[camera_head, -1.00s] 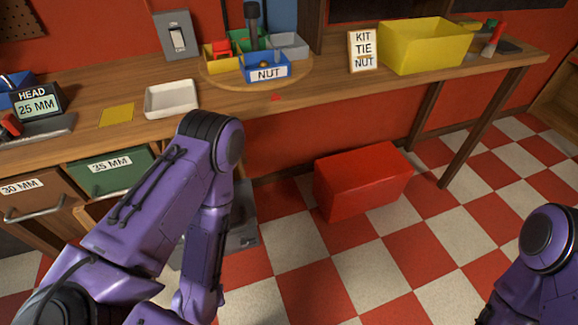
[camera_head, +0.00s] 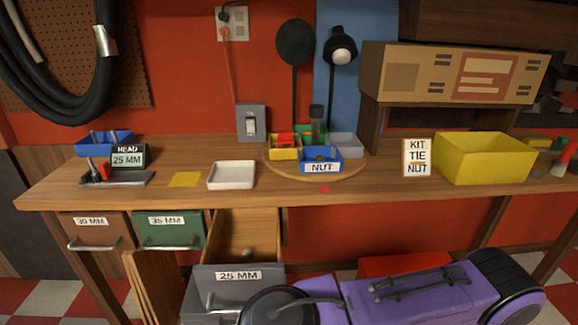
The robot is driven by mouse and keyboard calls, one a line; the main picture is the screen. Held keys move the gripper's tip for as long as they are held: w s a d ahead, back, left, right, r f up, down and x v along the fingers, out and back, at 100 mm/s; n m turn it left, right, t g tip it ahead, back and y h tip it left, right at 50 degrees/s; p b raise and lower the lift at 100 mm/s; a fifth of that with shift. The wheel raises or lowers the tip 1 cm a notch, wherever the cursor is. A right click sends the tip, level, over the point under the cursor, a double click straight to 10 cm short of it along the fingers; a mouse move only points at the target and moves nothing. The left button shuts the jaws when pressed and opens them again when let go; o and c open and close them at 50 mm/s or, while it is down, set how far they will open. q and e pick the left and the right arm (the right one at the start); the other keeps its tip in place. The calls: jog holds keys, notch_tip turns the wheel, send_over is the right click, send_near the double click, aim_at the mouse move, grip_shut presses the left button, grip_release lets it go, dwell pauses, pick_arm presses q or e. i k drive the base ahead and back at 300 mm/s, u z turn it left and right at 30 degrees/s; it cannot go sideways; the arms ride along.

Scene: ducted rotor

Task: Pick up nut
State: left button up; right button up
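The blue bin labelled NUT (camera_head: 322,167) sits at the front of a round wooden turntable (camera_head: 275,172) on the bench. Small things show inside the bin, but they are too small to tell apart as single nuts. A card (camera_head: 417,158) reading KIT TIE NUT stands on the bench to the right. One of my purple arms (camera_head: 410,298) crosses the lower right in front of the bench. Neither gripper is in view, so I cannot see whether either holds anything.
A white tray (camera_head: 232,175) and yellow square (camera_head: 185,180) lie left of the turntable. A yellow box (camera_head: 483,158) stands right. The 25 MM drawer (camera_head: 238,277) is pulled out below, with a small grey thing (camera_head: 246,253) inside. Bare bench separates turntable and card.

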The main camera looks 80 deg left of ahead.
aim_at(247, 254)
jog(key=i, duration=0.35)
jog(key=u, duration=2.95)
